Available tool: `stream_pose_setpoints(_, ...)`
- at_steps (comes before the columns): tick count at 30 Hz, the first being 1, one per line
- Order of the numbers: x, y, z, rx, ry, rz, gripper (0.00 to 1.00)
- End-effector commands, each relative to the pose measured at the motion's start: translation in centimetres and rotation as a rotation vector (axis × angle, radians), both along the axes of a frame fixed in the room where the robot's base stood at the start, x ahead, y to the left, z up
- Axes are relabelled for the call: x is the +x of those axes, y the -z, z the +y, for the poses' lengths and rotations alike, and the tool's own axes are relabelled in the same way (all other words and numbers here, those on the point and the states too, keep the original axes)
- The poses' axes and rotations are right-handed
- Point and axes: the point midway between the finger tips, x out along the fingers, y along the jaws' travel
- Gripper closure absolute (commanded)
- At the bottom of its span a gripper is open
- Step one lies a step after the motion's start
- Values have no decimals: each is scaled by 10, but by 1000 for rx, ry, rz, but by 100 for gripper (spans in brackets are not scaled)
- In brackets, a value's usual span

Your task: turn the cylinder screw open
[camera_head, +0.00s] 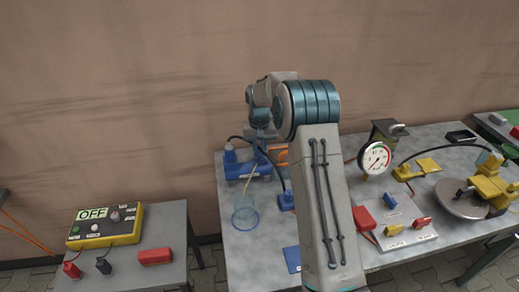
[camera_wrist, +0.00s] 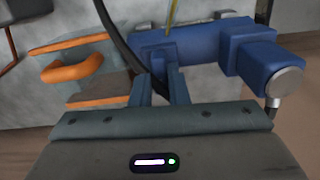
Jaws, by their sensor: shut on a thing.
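The blue cylinder (camera_wrist: 205,47) lies across the upper part of the wrist view, with a square blue block and a round silver end at its right. In the head view the cylinder (camera_head: 238,168) stands at the back left of the middle table. My gripper (camera_wrist: 162,82) reaches to the cylinder's left part, and its two fingers are shut on a small blue part there, the cylinder screw as far as I can see. The fingers and a black hose mostly hide the screw. In the head view my arm hides much of that spot.
An orange handle (camera_wrist: 72,65) is left of my fingers, close by. The black hose (camera_wrist: 112,35) passes by the fingers. A clear beaker (camera_head: 245,215) stands in front of the cylinder. A gauge (camera_head: 375,158) stands right of my arm. A yellow OFF box (camera_head: 106,226) is on the left table.

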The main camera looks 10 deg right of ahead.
Motion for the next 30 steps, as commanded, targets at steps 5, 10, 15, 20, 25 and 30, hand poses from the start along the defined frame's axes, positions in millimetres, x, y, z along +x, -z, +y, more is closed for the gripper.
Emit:
stream_pose_setpoints(5,2,-3,1,1,-61,-8,100)
stream_pose_setpoints(10,2,-3,0,2,-88,-8,100)
stream_pose_setpoints(15,2,-3,0,0,-96,-9,100)
stream_pose_setpoints(20,2,-3,1,0,-96,-10,100)
stream_pose_setpoints(25,2,-3,1,0,-96,-9,66)
stream_pose_setpoints(30,1,-2,0,1,-95,-6,64)
